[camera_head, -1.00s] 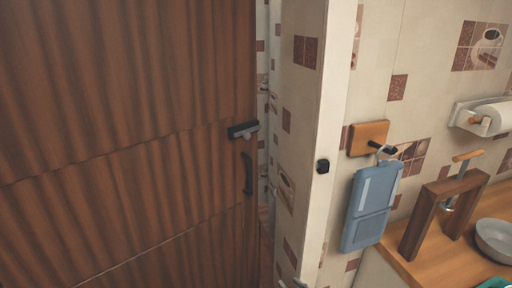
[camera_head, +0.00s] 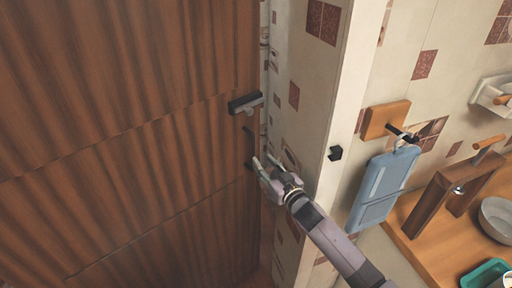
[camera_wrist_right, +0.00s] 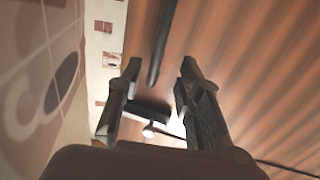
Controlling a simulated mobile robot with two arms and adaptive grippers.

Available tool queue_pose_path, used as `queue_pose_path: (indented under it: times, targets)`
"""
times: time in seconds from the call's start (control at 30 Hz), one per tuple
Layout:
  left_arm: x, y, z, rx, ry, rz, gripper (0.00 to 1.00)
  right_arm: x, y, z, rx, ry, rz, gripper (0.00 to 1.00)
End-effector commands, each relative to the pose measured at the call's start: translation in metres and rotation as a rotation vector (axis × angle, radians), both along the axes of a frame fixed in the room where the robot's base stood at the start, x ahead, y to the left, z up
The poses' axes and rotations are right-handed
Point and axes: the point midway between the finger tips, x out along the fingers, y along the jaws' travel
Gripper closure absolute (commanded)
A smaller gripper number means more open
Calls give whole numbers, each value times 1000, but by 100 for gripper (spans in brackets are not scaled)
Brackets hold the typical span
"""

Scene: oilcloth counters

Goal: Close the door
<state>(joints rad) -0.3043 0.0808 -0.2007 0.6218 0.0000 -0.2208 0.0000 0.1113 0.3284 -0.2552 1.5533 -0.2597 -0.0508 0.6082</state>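The brown wooden door (camera_head: 130,140) fills the left of the head view and stands ajar, with a gap between its edge and the frame. A dark latch (camera_head: 245,102) sits near its edge. Below it is a dark vertical handle (camera_head: 248,146), partly hidden by my right gripper. My right gripper (camera_head: 262,166) is at the lower part of the handle, by the door edge. In the right wrist view the gripper (camera_wrist_right: 156,82) has its fingers apart, with the handle bar (camera_wrist_right: 160,45) beyond and between them. I cannot tell whether it touches. My left gripper is not in view.
A blue cutting board (camera_head: 383,188) hangs from a wooden hook plate. A wooden counter (camera_head: 425,245) with a grey bowl (camera_head: 497,217) and green tray (camera_head: 486,274) lies at right.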

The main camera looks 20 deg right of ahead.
Motion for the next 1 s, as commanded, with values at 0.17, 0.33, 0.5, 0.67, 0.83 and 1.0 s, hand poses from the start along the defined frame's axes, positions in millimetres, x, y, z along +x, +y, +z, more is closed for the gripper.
queue_pose_path:
  times: [0.17, 0.33, 0.5, 0.67, 0.83, 1.0]
  targets:
    - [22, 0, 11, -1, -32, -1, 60, 37, 11, 9, 5, -13, 4, 67]
    - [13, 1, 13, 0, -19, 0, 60, 62, 19, 15, 8, -26, 9, 67]
    - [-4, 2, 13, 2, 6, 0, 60, 75, 23, 20, 10, -34, 12, 67]
    - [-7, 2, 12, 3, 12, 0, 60, 79, 25, 21, 10, -37, 14, 67]
    - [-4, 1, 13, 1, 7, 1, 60, 78, 24, 20, 10, -37, 13, 67]
    - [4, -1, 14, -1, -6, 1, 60, 78, 24, 20, 10, -36, 13, 76]
